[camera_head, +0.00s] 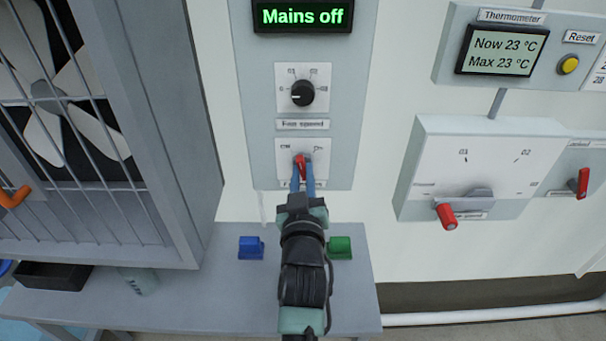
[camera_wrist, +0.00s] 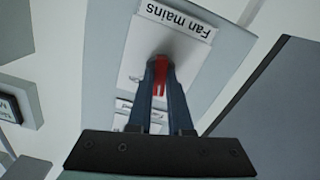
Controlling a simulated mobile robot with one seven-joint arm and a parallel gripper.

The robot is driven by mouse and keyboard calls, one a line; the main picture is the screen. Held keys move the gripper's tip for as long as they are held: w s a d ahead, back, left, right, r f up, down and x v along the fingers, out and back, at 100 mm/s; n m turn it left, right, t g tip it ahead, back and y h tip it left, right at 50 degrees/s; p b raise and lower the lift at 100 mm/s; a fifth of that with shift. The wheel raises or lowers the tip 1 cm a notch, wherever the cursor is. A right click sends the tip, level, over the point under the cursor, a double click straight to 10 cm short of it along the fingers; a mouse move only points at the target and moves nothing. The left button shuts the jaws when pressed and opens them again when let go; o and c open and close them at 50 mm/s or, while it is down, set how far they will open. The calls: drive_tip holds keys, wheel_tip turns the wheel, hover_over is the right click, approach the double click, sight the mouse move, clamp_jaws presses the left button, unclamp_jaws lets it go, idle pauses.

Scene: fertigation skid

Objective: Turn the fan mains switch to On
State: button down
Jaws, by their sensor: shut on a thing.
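The fan mains switch is a small red lever (camera_head: 301,166) on a white plate low on the grey fan panel (camera_head: 350,90). My gripper (camera_head: 303,172) is shut on the red lever, with a blue finger on each side of it. In the wrist view the lever (camera_wrist: 160,75) shows red between the fingertips, beside the label "Fan mains" (camera_wrist: 178,20). The fingers partly hide the lever and its lower label. The display (camera_head: 303,16) at the panel's top reads "Mains off".
A black fan speed knob (camera_head: 302,93) sits just above the switch. The caged fan (camera_head: 60,110) stands at left. A blue block (camera_head: 251,248) and a green block (camera_head: 340,248) are on the grey bench. A red-handled selector (camera_head: 447,215) and the thermometer (camera_head: 503,50) are at right.

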drive_tip(key=m+p, duration=0.1)
drive_tip(key=m, duration=0.5)
drive_tip(key=m+p, duration=0.1)
drive_tip(key=m, duration=0.4)
drive_tip(key=shift+m+p, duration=0.4)
idle(0.3)
drive_tip(key=c, duration=0.8)
unclamp_jaws()
drive_tip(key=shift+c, duration=0.2)
drive_tip(key=shift+s, duration=0.1)
drive_tip(key=s+b, duration=0.1)
drive_tip(key=s, duration=1.1)
drive_tip(key=shift+s+b, duration=0.3)
drive_tip(key=shift+s, duration=0.1)
